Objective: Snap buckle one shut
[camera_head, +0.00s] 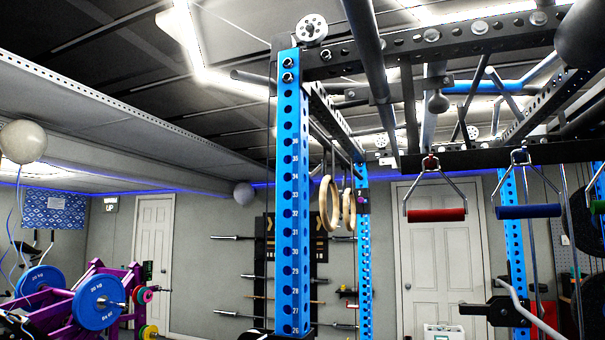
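No buckle can be made out in the head view. Neither of my grippers shows in this view, so I cannot tell whether they are open or shut. The view is tilted up toward the ceiling and the upper part of a power rack, and the floor is out of frame.
A blue rack upright (292,200) stands close in front. Wooden rings (329,204), a red handle (436,215) and a blue handle (528,211) hang from the rack. A purple machine with blue plates (97,302) stands at left. White doors (430,260) are behind.

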